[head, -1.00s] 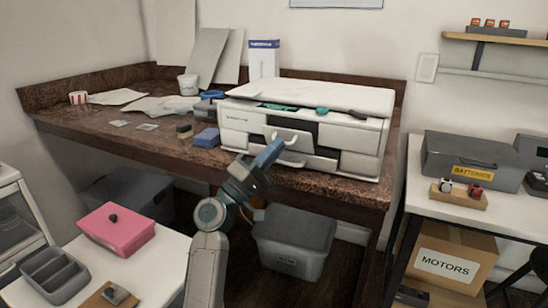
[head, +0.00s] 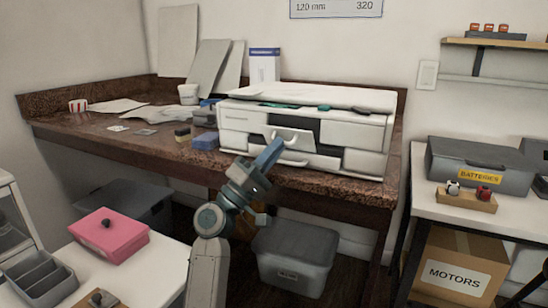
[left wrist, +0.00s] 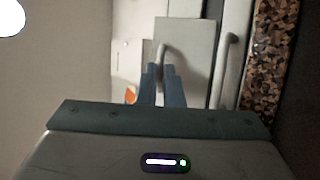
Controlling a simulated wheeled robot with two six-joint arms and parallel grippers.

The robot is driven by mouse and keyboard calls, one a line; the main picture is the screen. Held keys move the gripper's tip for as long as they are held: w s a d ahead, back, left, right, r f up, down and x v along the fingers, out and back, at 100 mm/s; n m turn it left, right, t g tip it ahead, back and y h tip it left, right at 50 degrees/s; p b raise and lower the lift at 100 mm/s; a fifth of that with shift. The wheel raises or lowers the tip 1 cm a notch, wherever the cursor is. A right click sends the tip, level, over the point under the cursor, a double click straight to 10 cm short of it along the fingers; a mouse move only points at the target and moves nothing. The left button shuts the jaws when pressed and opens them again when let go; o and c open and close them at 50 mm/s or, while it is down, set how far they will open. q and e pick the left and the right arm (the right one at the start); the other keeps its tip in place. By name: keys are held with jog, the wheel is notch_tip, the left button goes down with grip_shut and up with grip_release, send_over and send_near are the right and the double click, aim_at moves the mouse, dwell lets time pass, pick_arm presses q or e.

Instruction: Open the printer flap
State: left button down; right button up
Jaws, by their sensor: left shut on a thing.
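The white printer (head: 350,133) stands on the brown stone-topped counter. Its front flap (head: 293,136) leans outward from the top, with a dark gap showing behind it. My left gripper (head: 273,153) is in front of the flap, shut on the flap's handle (head: 297,145). The fingers hide part of the handle. My right gripper is not in view.
Blue and yellow sponge-like blocks (head: 205,140) lie left of the printer. A grey lidded bin (head: 295,258) stands under the counter. A white table with a pink box (head: 108,238) is at the lower left. A second table holds a batteries case (head: 480,165) at the right.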

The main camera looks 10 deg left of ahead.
pick_arm(q)
jog(key=shift+b, duration=0.35)
dwell(0.3)
jog(key=c, duration=1.6)
grip_release()
jog(key=shift+o, duration=0.2)
jog(key=shift+f, duration=0.1)
jog(key=b+v, duration=0.1)
jog(key=v, duration=0.9)
jog(key=shift+s+a+f+b, duration=0.2)
jog(key=shift+a+f+b, duration=0.05)
jog(key=shift+b, duration=0.15)
